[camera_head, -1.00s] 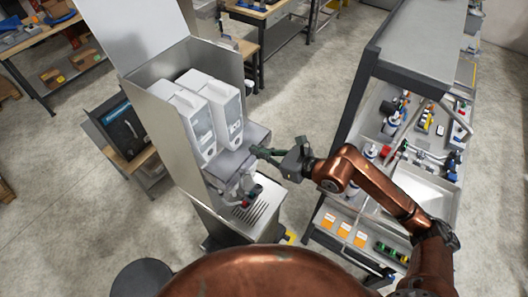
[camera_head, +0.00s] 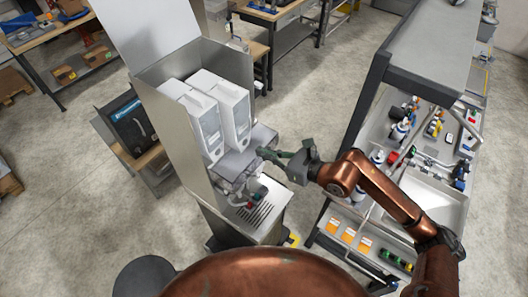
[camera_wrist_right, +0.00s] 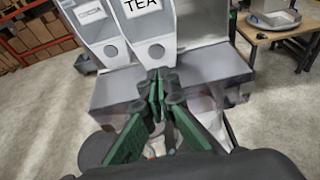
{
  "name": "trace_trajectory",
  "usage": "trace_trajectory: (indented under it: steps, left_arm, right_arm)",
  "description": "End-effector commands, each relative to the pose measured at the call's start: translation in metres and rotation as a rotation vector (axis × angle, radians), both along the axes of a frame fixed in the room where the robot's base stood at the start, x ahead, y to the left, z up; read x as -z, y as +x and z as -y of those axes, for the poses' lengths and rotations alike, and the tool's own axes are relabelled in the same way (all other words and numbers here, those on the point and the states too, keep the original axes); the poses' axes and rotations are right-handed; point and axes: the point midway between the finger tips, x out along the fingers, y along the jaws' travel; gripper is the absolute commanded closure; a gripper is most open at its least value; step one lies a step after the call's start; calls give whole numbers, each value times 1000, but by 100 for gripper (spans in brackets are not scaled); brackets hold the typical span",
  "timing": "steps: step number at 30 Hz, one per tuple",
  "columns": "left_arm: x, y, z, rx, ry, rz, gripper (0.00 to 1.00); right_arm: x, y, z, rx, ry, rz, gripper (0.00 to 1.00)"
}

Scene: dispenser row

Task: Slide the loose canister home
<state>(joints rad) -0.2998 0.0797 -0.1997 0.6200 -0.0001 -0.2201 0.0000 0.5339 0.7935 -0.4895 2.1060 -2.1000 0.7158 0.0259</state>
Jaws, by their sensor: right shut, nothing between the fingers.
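Two white canisters stand side by side in an open steel dispenser cabinet (camera_head: 177,133). The left canister (camera_head: 197,120) also shows in the right wrist view (camera_wrist_right: 92,25). The right canister (camera_head: 231,108) carries a "TEA" label in the right wrist view (camera_wrist_right: 150,28). I cannot tell for certain which canister is loose. My right gripper (camera_head: 263,153) is shut and empty, at the front right edge of the grey ledge below the canisters. In the right wrist view its green fingertips (camera_wrist_right: 157,80) overlap the TEA canister's lower end; contact is unclear. My left gripper is out of view.
Below the ledge are dispensing outlets and a slotted drip tray (camera_head: 256,212).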

Motion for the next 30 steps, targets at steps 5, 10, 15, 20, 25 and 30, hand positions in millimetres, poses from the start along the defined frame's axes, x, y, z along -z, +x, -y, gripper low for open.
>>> trace_trajectory:
  steps: [5, 10, 15, 20, 25, 30]
  left_arm:
    - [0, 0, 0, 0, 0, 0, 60]
    - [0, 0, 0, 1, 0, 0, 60]
    - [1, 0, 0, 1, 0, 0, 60]
    - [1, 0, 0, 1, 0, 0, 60]
    - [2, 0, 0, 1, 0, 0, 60]
    - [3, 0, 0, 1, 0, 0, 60]
  right_arm:
    - [0, 0, 0, 0, 0, 0, 100]
    - [0, 0, 0, 0, 0, 0, 100]
    - [0, 2, -2, 0, 1, 1, 100]
    - [0, 5, -7, -1, 2, 0, 100]
    - [0, 9, -12, 0, 1, -1, 100]
    - [0, 13, -18, -1, 1, 0, 100]
